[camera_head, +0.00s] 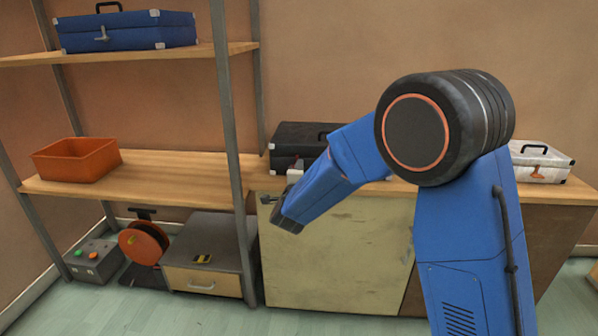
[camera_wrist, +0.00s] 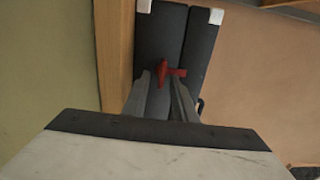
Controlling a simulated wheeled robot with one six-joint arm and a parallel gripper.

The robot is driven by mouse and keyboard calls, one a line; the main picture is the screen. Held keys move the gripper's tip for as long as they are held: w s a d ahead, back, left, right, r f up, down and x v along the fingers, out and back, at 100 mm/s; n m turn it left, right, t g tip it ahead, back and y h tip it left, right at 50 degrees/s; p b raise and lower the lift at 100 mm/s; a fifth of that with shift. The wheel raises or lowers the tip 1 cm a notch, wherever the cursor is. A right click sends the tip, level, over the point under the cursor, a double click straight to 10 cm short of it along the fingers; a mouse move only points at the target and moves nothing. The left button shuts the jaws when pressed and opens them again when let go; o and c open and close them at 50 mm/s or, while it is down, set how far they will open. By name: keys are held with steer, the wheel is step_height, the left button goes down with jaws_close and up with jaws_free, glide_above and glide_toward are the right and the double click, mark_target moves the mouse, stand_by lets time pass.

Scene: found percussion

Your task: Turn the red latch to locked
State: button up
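The red latch (camera_wrist: 166,72) is on the front of the black case (camera_wrist: 202,45). In the wrist view its short lever points right, which is up toward the wall side. My gripper (camera_wrist: 163,84) faces the case with its two grey fingers apart, one on each side just below the latch. The right fingertip is close to the lever; I cannot tell whether it touches. In the head view the black case (camera_head: 289,138) stands on the wooden counter, and my arm hides much of my gripper and the latch.
The wooden counter edge (camera_wrist: 115,50) runs left of the case in the wrist view. In the head view a white case (camera_head: 548,162) stands at the right, an orange bin (camera_head: 76,160) on the shelf at left, and a blue case (camera_head: 128,30) above. A shelf post (camera_head: 228,110) stands left of the black case.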

steer(key=s, duration=1.7)
steer(key=shift+s+a, duration=0.15)
steer(key=shift+a, duration=0.15)
steer(key=s+d+r+n+g+y, duration=0.2)
steer(key=d+r+n+g+y, duration=0.1)
steer(key=d+n, duration=0.25)
steer(key=s+d+r+n+g+y, duration=0.2)
steer(key=d+n, duration=0.3)
steer(key=d, duration=0.2)
steer(key=s+d+f+n+g+h, duration=0.2)
steer(key=s+d+n+g, duration=0.2)
steer(key=s+d, duration=0.7)
steer(key=s+d+f+n+g+h, duration=0.2)
steer(key=s+d, duration=1)
steer(key=s, duration=0.7)
steer(key=shift+f+n+g, duration=0.8)
steer(key=shift+n+g, duration=0.25)
steer(key=shift+g, duration=0.05)
